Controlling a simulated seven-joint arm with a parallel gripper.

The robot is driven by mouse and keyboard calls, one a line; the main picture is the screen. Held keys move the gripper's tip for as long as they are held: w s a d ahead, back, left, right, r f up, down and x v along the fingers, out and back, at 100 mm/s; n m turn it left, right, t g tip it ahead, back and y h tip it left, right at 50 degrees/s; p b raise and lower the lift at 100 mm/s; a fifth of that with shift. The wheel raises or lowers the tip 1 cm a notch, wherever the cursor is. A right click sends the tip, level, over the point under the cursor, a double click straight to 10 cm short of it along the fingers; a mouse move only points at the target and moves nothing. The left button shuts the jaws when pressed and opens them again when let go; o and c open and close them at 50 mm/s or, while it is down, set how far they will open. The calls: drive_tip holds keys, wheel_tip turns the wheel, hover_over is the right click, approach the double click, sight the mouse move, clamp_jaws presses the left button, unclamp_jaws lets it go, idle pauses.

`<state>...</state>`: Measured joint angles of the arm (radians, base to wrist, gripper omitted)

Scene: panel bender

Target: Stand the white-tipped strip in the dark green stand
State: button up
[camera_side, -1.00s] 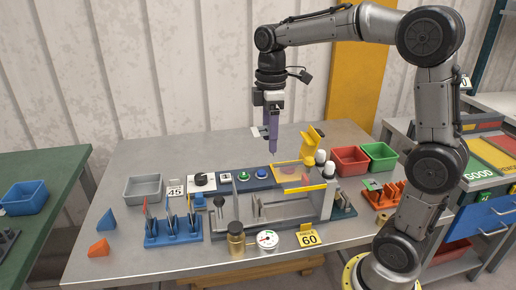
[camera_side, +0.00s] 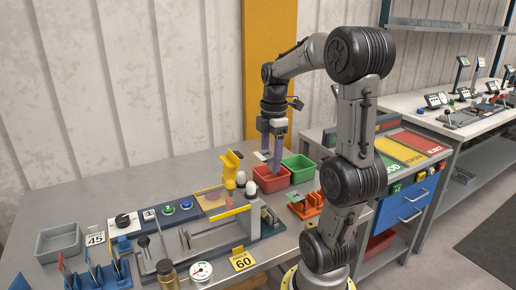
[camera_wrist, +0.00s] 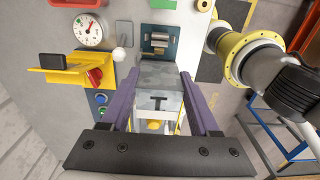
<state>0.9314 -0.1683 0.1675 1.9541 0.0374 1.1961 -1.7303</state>
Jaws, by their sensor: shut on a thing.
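My gripper (camera_side: 275,168) has purple fingers and hangs in front of or above the red bin in the side view. In the wrist view my gripper (camera_wrist: 160,100) is shut on a grey metal strip (camera_wrist: 160,76). A dark T mark and a pale patch show between the fingers. In the side view a small pale piece (camera_side: 262,155) sticks out left of the fingers. I cannot make out a white tip clearly. I cannot single out the dark green stand for sure; a small green piece (camera_side: 294,198) shows beside the orange stand.
The red bin (camera_side: 270,187) and green bin (camera_side: 300,175) stand behind the orange stand (camera_side: 310,207). The bender (camera_side: 205,238) with its yellow bar is to the left. A blue stand (camera_side: 98,278) holds upright strips. A grey bin (camera_side: 58,250) is at far left.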

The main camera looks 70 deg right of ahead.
hover_over(269, 213)
drive_tip(key=a, duration=0.1)
wheel_tip(269, 213, down, 14)
drive_tip(key=shift+s+f, duration=0.15)
drive_tip(key=shift+f, duration=0.1)
idle(0.4)
drive_tip(key=shift+f, duration=1.55)
idle(0.6)
drive_tip(key=o, duration=1)
drive_tip(key=shift+c, duration=0.2)
drive_tip(key=shift+o, duration=0.2)
drive_tip(key=shift+r, duration=0.15)
wheel_tip(269, 213, up, 9)
idle(0.5)
